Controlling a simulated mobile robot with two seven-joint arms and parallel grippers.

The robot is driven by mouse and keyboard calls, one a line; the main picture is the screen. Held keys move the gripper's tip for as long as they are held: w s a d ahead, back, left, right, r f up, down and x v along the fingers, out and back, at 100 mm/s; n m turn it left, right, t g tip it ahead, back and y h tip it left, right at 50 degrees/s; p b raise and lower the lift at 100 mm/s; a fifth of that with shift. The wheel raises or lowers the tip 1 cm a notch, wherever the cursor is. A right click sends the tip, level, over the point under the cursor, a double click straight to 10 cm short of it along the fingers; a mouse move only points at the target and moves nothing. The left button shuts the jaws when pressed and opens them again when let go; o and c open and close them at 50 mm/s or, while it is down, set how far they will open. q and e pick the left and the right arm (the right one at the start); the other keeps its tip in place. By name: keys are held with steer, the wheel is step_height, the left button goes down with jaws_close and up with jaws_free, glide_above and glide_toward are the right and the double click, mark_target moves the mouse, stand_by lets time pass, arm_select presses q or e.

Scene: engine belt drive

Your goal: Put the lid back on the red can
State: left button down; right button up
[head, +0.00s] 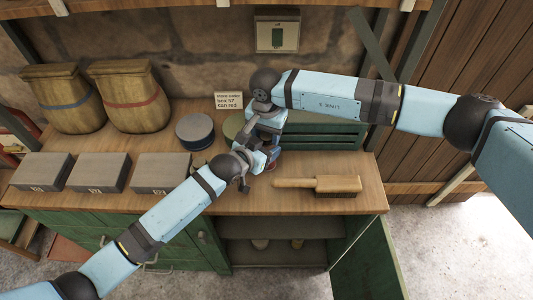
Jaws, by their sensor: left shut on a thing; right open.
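The red can (272,167) stands on the wooden bench top, mostly hidden behind my two grippers; only a little dark red shows low down. My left gripper (262,161) comes in from the lower left and is shut at the can's side. My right gripper (268,138) points down from above, close over the can, and is open. The two grippers are very near each other. I cannot make out the lid; the can's top is hidden by the grippers. A round olive-green thing (234,126) shows partly behind my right arm.
A dark round tin (195,131) stands left of the grippers. Several grey boxes (100,172) line the left front. Two sacks (130,97) stand behind. A brush (325,185) lies at the front right. A green case (335,137) and a written card (228,101) are behind.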

steer(key=c, duration=0.7)
steer(key=m, duration=0.6)
steer(key=shift+c, duration=0.2)
steer(key=o, duration=1)
steer(key=shift+r, duration=2.25)
steer(key=o, duration=0.6)
steer(key=shift+c, duration=0.2)
